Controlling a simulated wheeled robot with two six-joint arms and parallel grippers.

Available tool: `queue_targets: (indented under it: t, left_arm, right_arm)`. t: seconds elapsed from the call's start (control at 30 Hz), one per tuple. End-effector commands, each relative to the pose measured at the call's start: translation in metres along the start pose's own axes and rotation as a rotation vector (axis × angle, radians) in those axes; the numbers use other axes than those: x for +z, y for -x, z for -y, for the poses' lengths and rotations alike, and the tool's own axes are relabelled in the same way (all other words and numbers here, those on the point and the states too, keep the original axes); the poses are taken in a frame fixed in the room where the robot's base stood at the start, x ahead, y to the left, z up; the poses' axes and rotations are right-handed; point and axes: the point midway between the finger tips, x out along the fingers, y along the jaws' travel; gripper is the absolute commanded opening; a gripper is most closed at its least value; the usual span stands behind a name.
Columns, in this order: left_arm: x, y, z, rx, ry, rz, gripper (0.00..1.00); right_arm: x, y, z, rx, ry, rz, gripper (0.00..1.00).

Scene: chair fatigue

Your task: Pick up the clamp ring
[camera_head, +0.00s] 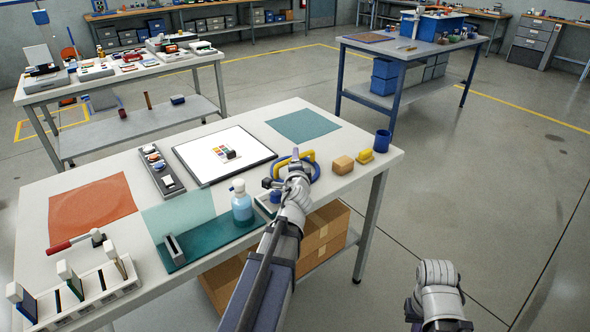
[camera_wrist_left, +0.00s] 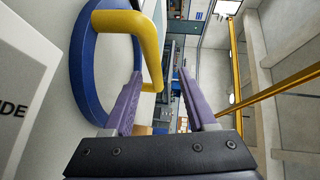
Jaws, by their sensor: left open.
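The clamp ring is a blue ring with a yellow arched handle (camera_head: 309,157). It lies on the white table near its far right part. In the left wrist view the blue ring (camera_wrist_left: 85,75) is at the left, and its yellow handle (camera_wrist_left: 146,38) arches across, with one part appearing between my fingertips. My left gripper (camera_wrist_left: 160,75) is open and empty, close to the handle. In the head view my left gripper (camera_head: 283,172) is at the ring's near left side, and my wrist hides part of the ring. Only links of my right arm show at lower right.
A framed white board (camera_head: 194,166) lies left of the ring. A blue cup (camera_head: 382,141), a yellow item (camera_head: 365,156) and a tan block (camera_head: 343,165) stand to its right. A spray bottle (camera_head: 242,203) stands to the near left. Cardboard boxes (camera_head: 322,237) sit below.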

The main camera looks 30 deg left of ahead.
Motion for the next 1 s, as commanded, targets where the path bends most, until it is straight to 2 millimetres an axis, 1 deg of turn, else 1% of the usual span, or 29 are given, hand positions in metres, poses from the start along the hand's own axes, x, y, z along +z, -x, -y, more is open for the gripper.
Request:
queue_targets:
  t: [0.03,0.1,0.27,0.37,0.57,0.7,0.93,0.97,1.0]
  left_arm:
    - [0.0,-0.009,-0.001,0.0,0.0,0.001,0.57]
    - [0.0,-0.015,-0.001,0.0,0.001,0.0,0.57]
    - [0.0,-0.016,-0.001,0.0,0.001,0.0,0.57]
    - [0.0,-0.022,-0.003,0.001,0.001,0.0,0.57]
    - [-0.001,-0.05,-0.008,0.001,0.002,0.0,0.57]
    - [-0.001,-0.067,-0.007,0.001,0.002,0.001,0.57]
    - [-0.001,-0.067,-0.006,0.001,0.002,0.0,0.57]
    - [-0.001,-0.067,-0.006,0.001,0.002,0.0,0.55]
    - [-0.001,-0.067,-0.006,0.001,0.002,0.0,0.5]
  right_arm:
    - [0.0,-0.002,0.0,0.0,0.0,0.0,0.0]
    - [0.0,-0.003,0.0,0.0,0.0,0.0,0.0]
    - [0.0,-0.003,0.0,0.0,0.0,0.0,0.0]
    - [0.0,-0.006,0.001,0.0,0.0,0.0,0.0]
    - [-0.001,-0.015,0.002,0.0,0.0,0.0,0.0]
    - [-0.001,-0.016,0.002,0.0,0.0,0.0,0.0]
    - [-0.001,-0.016,0.002,0.0,0.0,0.0,0.0]
    - [-0.001,-0.016,0.002,0.0,0.0,0.0,0.0]
    - [-0.001,-0.016,0.002,0.0,0.0,0.0,0.0]
